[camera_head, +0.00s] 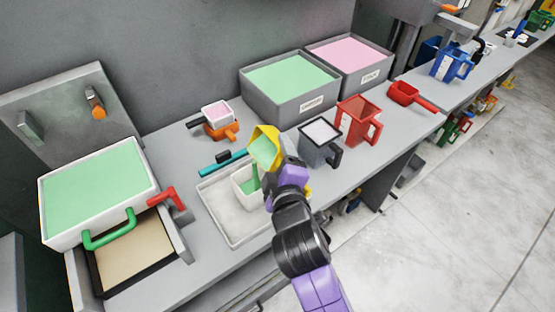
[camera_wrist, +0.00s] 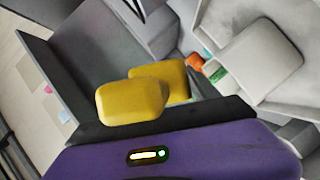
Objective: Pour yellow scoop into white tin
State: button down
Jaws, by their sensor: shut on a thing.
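The yellow scoop (camera_head: 261,150) is in my gripper (camera_head: 283,166), tilted, with green foam material showing in its mouth. It is above the white tin (camera_head: 241,184), which stands upright in a pale shallow tray (camera_head: 224,222). A green strip runs from below the scoop to the tin's opening; it looks like material falling in. My gripper is shut on the scoop; its purple body hides part of the handle.
A dark grey jug (camera_head: 318,150) and a red jug (camera_head: 356,122) stand to the right. Bins of green (camera_head: 290,118) and pink (camera_head: 388,72) material are behind. A teal tool (camera_head: 222,164) lies behind the tray.

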jog(key=shift+a+f+n+t+b, duration=0.15)
jog(key=shift+n+t+b, duration=0.2)
jog(key=shift+b, duration=0.55)
jog(key=shift+s+a+f+n+t+h+b, duration=0.15)
jog(key=shift+n+t+b, duration=0.25)
jog(key=shift+n+b, duration=0.4)
jog(key=shift+s+a+f+n+t+h+b, duration=0.15)
jog(key=shift+n+t+b, duration=0.3)
jog(key=shift+b, duration=0.55)
jog(key=shift+s+a+n+t+b, duration=0.15)
jog(key=shift+n+t+b, duration=0.15)
jog(key=shift+n+b, duration=0.55)
jog(key=shift+s+a+r+n+t+b, duration=0.15)
jog(key=shift+a+n+t+b, duration=0.15)
jog(key=shift+n+b, duration=0.5)
jog(key=shift+s+a+r+n+t+b, duration=0.15)
jog(key=shift+n+t+b, duration=0.25)
jog(key=shift+n+b, duration=0.4)
jog(key=shift+a+n+y+b, duration=0.1)
jog(key=shift+n+y+b, duration=0.3)
jog(key=shift+n, duration=0.05)
jog(key=shift+r+t, duration=0.1)
jog(key=shift+t, duration=0.2)
jog(key=shift+r+p, duration=0.1)
jog(key=shift+p, duration=0.2)
